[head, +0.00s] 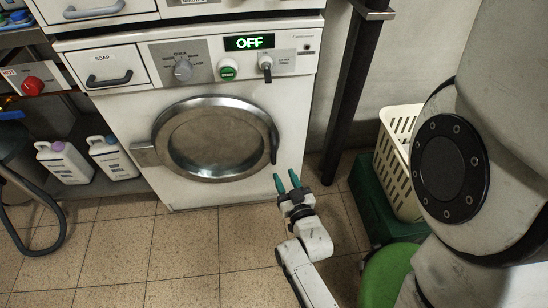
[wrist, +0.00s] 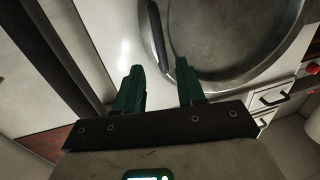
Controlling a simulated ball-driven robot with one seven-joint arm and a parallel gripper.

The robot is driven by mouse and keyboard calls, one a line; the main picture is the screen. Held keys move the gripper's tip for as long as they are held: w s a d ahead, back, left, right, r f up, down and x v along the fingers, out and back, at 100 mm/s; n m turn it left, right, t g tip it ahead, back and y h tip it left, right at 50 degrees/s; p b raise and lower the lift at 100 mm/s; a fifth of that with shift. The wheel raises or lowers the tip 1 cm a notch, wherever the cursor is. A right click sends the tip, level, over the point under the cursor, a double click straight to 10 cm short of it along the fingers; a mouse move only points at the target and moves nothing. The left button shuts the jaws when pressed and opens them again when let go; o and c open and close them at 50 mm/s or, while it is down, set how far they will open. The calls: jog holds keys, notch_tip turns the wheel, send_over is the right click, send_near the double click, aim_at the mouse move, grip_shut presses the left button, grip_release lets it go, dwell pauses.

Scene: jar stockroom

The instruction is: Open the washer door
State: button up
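The washer (head: 206,88) is white, with a display reading OFF. Its round metal-rimmed door (head: 216,138) is shut, with the hinge bracket at the left. The door's dark handle (head: 273,147) is an upright bar at the right of the rim. In the wrist view the handle (wrist: 158,35) lies above the fingers, with the door (wrist: 225,45) to its right. My gripper (head: 287,183) has green fingers, parted with nothing between them. It is low and slightly right of the handle, apart from it. In the wrist view the gripper (wrist: 160,85) points toward the washer front.
A dark post (head: 350,85) stands right of the washer. A cream basket (head: 398,160) and a green box (head: 368,205) are at the right. White jugs (head: 64,162) stand on the left shelf. The tiled floor (head: 150,250) in front is clear.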

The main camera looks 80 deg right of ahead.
aim_at(275, 156)
jog(key=b+x, duration=0.2)
jog(key=x, duration=0.8)
jog(key=shift+w+d, duration=0.1)
jog(key=shift+d, duration=0.1)
jog(key=shift+c, duration=0.4)
grip_shut()
